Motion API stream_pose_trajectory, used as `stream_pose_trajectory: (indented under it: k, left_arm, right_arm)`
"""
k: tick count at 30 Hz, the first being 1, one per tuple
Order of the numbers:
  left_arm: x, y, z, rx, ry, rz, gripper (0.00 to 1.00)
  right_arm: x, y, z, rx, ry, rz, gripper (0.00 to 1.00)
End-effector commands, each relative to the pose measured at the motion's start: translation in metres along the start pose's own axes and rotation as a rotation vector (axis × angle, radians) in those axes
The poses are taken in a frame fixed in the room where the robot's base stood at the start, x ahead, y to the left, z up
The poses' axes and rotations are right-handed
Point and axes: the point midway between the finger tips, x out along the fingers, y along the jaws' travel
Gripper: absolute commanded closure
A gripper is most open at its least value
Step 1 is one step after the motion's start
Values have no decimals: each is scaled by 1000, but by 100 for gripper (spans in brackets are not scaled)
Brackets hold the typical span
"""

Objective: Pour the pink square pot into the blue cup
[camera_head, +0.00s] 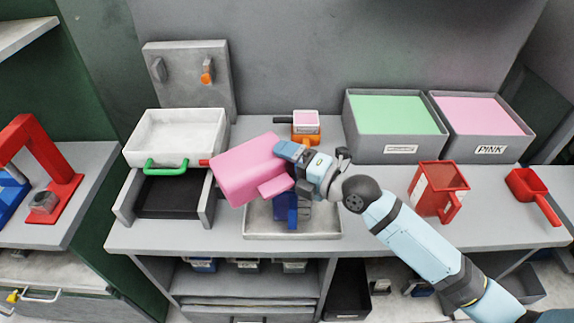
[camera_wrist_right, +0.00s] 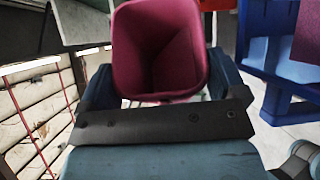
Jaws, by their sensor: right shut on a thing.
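The pink square pot (camera_head: 245,170) is held in the air by my right gripper (camera_head: 290,165), tilted over to the left above the worktop. In the right wrist view the pot (camera_wrist_right: 158,50) sits between the fingers, and its hollow dark-pink inside shows; I cannot tell whether anything is in it. The blue cup (camera_head: 286,208) stands on a grey tray (camera_head: 320,227), below and partly behind the gripper and pot, so its rim is hidden. My left gripper is out of view.
Green (camera_head: 396,115) and pink (camera_head: 482,116) bins stand at the back right. A red jug (camera_head: 438,188) and red scoop (camera_head: 533,190) are at right. A white basin (camera_head: 178,135) sits above an open drawer (camera_head: 172,196) at left. A small orange-based box (camera_head: 306,124) stands behind.

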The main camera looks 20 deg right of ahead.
Motion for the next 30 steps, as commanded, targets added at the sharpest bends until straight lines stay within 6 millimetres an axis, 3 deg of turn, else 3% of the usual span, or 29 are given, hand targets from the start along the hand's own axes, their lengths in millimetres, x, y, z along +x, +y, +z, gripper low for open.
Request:
stream_pose_trajectory:
  k: [30]
  left_arm:
    - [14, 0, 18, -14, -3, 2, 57]
  right_arm:
    - [-2, -11, 2, 100, 1, 54, 50]
